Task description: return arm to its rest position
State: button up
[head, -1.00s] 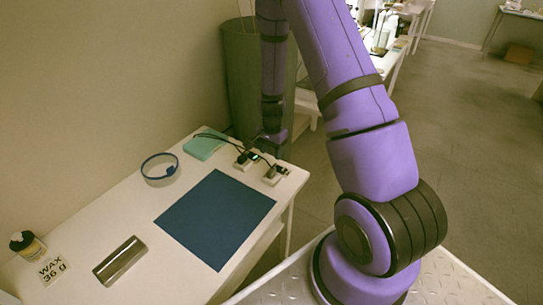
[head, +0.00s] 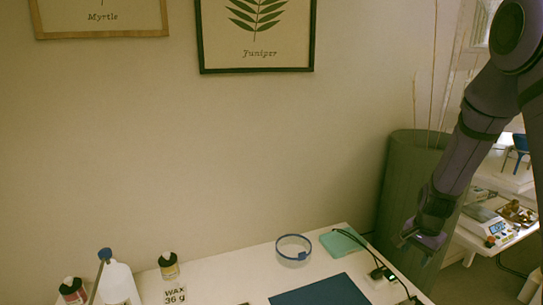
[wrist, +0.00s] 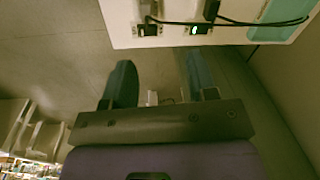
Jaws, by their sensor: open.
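My gripper (head: 419,247) hangs at the right in the head view, off the right end of the white table (head: 233,277) and in front of the grey-green bin. In the wrist view my gripper (wrist: 160,82) has its two blue-grey fingers spread apart with nothing between them. Floor shows beneath and between the fingers. The table's edge (wrist: 122,25) lies beyond the fingertips at the top of that view. My purple arm reaches in from the right side of the head view.
On the table are a blue mat (head: 325,292), a blue-rimmed ring (head: 293,248), a teal pad (head: 343,241), black plugs and cables (head: 378,272), a WAX 36 g card (head: 176,293) and bottles (head: 118,284). A tall bin (head: 403,185) stands behind my gripper. Another table (head: 490,235) is at far right.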

jog(key=s+a+r+n+t, duration=0.1)
jog(key=s+a+r+n, duration=0.25)
jog(key=r, duration=0.65)
jog(key=s+a+r+n+t, duration=0.1)
jog(key=s+a+r+n, duration=0.3)
jog(key=r, duration=0.7)
jog(key=s+a+r+n+t, duration=0.1)
jog(key=s+r+n, duration=0.1)
jog(key=s+r, duration=0.3)
jog(key=s+a+r+n+t, duration=0.1)
jog(key=s+r, duration=0.4)
jog(key=s, duration=0.9)
jog(key=shift+a+n, duration=0.4)
jog(key=shift+n, duration=0.25)
